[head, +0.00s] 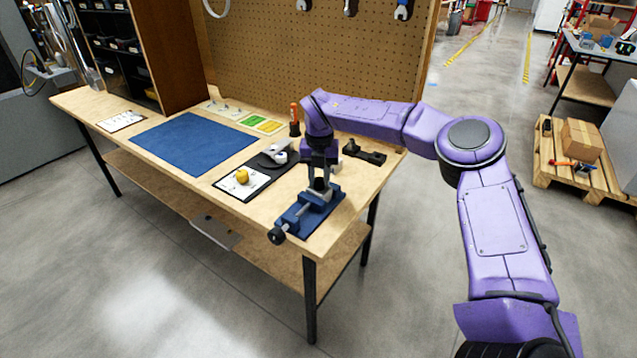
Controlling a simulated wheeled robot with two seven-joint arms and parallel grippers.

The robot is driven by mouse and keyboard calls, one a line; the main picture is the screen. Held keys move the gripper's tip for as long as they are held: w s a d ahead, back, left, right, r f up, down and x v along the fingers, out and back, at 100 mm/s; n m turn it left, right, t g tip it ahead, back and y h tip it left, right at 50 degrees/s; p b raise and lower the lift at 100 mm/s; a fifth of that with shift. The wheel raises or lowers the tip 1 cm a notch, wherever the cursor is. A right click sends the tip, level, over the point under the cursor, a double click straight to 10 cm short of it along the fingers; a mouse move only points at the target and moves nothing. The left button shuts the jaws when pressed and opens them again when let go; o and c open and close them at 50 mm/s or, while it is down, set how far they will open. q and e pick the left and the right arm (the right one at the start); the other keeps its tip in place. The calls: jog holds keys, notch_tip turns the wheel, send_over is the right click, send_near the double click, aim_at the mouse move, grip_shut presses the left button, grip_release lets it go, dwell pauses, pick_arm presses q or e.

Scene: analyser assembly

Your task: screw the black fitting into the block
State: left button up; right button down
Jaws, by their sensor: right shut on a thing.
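My right gripper (320,182) points down over the blue vise (303,212) at the front right of the workbench. It is shut on a small dark piece, which I take to be the black fitting; the fingers hide most of it. The block at the vise jaws is too small and covered to make out. I cannot tell whether the fitting touches it. My left gripper is not in view.
The wooden bench (92,108) carries a blue mat (190,142), a white card with a yellow part (242,176), a grey-and-white device (277,152), an orange-handled tool (294,118) and a black fixture (364,152). A pegboard (310,60) stands behind.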

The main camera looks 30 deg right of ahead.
jog(key=shift+a+f, duration=0.1)
jog(key=shift+f, duration=0.05)
jog(key=shift+s+f+m+b, duration=0.1)
jog(key=shift+f+m+b, duration=0.2)
jog(key=shift+m+b, duration=0.85)
jog(key=shift+r+m+b, duration=0.1)
jog(key=shift+m+b, duration=0.3)
jog(key=shift+m, duration=0.45)
jog(key=shift+r, duration=0.15)
jog(key=c, duration=0.8)
grip_release()
jog(key=shift+r, duration=0.1)
jog(key=o, duration=0.6)
